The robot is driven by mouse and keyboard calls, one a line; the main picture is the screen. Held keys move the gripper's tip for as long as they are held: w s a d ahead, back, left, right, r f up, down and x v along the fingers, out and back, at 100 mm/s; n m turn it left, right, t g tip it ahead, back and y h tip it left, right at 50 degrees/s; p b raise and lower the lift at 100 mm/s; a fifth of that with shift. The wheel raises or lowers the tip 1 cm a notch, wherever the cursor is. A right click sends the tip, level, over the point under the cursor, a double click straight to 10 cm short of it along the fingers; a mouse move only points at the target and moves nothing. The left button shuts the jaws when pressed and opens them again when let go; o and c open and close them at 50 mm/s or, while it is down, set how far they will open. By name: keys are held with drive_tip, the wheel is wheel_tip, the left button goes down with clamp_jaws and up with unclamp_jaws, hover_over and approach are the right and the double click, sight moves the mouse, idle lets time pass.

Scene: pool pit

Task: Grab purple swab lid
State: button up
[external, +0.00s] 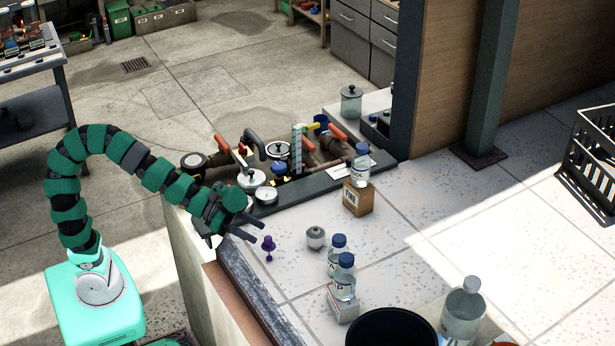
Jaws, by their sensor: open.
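The purple swab lid (268,243) stands on the pale speckled tiles near the left edge of the ledge, with a thin purple part showing below its knob. My gripper (238,236) is at the end of the green segmented arm, just left of the purple lid. Its dark fingers are spread and point toward the lid. Nothing shows between the fingers, and they look apart from the lid, though the exact gap and height are hard to tell.
A small grey pot (316,237) and blue-capped bottles (345,283) stand right of the lid. A bottle (361,166) sits on a cardboard box (358,198) behind. Pipes and valves (280,160) crowd the back left. A black bucket (392,330) is in front.

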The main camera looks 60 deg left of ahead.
sight(268, 241)
drive_tip(key=shift+f+b+x, duration=0.15)
drive_tip(key=shift+f+x, duration=0.05)
drive_tip(key=shift+x, duration=0.95)
drive_tip(key=shift+f+b+x, duration=0.15)
drive_tip(key=shift+x, duration=1)
drive_tip(key=shift+w+d+f, duration=0.1)
drive_tip(key=shift+w+d, duration=0.2)
drive_tip(key=shift+d, duration=0.05)
clamp_jaws()
